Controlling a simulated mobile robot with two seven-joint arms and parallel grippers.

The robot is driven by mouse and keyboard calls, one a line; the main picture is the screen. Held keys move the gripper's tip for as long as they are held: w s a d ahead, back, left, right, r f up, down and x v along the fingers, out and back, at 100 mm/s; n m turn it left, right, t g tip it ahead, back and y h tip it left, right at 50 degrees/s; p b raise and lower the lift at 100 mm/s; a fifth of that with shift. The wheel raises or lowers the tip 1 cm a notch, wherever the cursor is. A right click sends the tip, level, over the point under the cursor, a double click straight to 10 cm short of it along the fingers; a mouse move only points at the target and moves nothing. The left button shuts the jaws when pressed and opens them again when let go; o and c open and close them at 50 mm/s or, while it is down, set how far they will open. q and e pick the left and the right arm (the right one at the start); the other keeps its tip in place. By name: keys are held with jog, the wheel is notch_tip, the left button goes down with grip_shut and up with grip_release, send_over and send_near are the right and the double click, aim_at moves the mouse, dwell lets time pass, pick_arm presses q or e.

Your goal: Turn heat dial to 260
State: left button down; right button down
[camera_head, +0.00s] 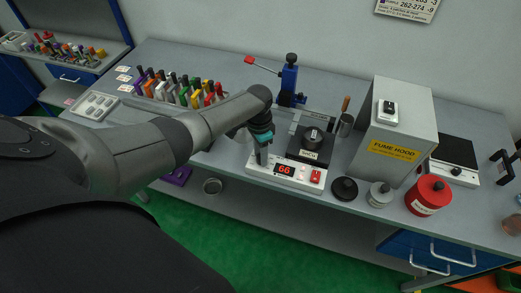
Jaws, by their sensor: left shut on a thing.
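A white heater unit (298,178) stands on the bench, with a red-lit display (284,170) that reads 66 and a red switch (315,176). My left gripper (262,157) points down at the unit's left front, just left of the display. It is shut on the heat dial, which its fingers hide almost fully, so I cannot read the dial's setting. My right gripper is out of view.
A grey fume hood box (398,125) stands right of the heater. A black disc (344,189), a grey weight (380,194) and a red spool (428,195) stand along the front edge. A blue press (289,80) is behind. Coloured-handled tools (185,92) fill the back left.

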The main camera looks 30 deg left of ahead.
aim_at(259, 155)
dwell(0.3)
pick_arm(q)
jog(key=shift+c, duration=2.3)
grip_release()
notch_tip(259, 155, up, 15)
jog(key=p, duration=0.2)
jog(key=shift+w+a+r, duration=0.15)
jog(key=shift+w+a, duration=0.1)
jog(key=shift+a, duration=0.1)
